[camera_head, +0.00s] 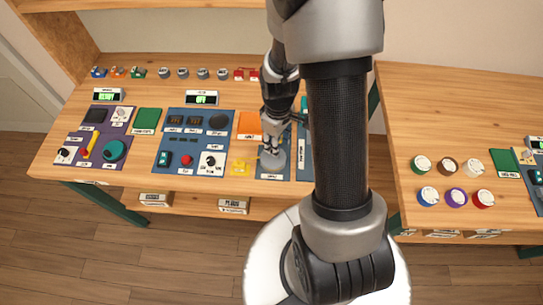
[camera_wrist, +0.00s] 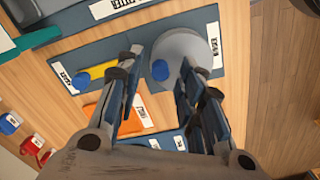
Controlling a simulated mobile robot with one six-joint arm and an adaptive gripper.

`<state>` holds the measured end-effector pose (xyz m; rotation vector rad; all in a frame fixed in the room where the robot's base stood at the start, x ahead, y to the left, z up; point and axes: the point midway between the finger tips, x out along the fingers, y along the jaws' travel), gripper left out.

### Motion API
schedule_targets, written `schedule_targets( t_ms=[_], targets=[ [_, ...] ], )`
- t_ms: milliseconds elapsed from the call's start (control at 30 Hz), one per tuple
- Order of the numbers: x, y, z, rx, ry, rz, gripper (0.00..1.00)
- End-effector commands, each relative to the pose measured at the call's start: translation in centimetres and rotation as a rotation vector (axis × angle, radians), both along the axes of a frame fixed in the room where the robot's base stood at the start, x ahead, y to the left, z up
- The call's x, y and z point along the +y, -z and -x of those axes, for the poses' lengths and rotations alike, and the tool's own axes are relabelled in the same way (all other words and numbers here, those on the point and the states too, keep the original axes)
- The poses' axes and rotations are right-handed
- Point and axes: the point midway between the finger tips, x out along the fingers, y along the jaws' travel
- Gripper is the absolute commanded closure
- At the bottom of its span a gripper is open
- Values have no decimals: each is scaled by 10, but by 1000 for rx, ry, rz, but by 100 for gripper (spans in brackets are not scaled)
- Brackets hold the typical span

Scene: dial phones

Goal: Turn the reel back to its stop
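The reel is a round grey disc (camera_wrist: 182,48) with a blue knob (camera_wrist: 160,70) near its rim, on a dark blue-grey plate (camera_wrist: 234,40) in the wrist view. In the head view the grey reel (camera_head: 272,160) is partly hidden by my gripper (camera_head: 272,142). In the wrist view my gripper (camera_wrist: 163,62) has its two fingers spread, one over the reel's face and one to the left of its rim. The blue knob shows in the gap between them. I cannot tell whether either finger touches the reel or knob.
A yellow bar with a blue knob (camera_wrist: 82,80) lies left of the reel in the wrist view. An orange panel (camera_wrist: 118,113) is near it. In the head view, a blue panel with dials (camera_head: 190,142) stands left. A second table (camera_head: 455,110) holds several round dials.

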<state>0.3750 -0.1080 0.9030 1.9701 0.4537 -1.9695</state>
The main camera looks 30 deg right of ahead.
Motion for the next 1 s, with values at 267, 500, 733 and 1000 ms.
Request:
schedule_targets(
  t_ms=[267, 500, 733, 1000],
  targets=[
    [0, 10, 0, 0, 0, 0, 65],
    [0, 17, 0, 0, 0, 0, 65],
    [0, 15, 0, 0, 0, 0, 65],
    [0, 13, 0, 0, 0, 0, 65]
  ],
)
